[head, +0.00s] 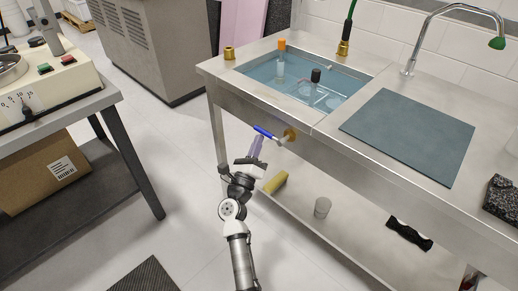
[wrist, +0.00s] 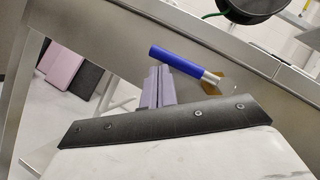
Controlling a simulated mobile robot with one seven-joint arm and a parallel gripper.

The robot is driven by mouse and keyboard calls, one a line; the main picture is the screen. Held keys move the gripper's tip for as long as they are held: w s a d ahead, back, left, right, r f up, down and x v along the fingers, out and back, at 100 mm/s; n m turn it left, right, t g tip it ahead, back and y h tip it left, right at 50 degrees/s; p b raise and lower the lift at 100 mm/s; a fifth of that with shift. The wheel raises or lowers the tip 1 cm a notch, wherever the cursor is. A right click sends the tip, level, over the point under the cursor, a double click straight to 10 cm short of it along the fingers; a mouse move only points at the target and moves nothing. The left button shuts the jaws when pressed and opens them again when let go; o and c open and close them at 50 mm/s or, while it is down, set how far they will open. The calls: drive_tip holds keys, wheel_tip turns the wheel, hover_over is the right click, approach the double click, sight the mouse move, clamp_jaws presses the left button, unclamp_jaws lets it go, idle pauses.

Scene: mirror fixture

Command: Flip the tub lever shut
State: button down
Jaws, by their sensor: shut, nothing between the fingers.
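The tub lever (head: 264,132) has a blue grip and a short silver stem, joined to a brass fitting (head: 290,135) on the front of the steel sink bench. Its grip points left, away from the fitting. The lever also shows in the wrist view (wrist: 176,61), slanting down to the right. The tub (head: 310,82) holds bluish water. My gripper (head: 257,139) has pale purple fingers, shut and empty, just below the blue grip. In the wrist view its fingertips (wrist: 159,70) are close under the grip; I cannot tell whether they touch. The brass fitting is partly hidden there.
An orange-topped piece (head: 281,46) and a black-topped piece (head: 315,75) stand in the tub. A grey mat (head: 410,133) lies on the bench at right. The lower shelf holds a yellow sponge-like roll (head: 276,181) and a grey cup (head: 322,207).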

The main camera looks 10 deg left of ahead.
drive_tip(key=shift+a+r+m+h, duration=0.1)
drive_tip(key=shift+r+m+h, duration=0.15)
drive_tip(key=shift+m+h, duration=0.2)
drive_tip(key=shift+r, duration=0.1)
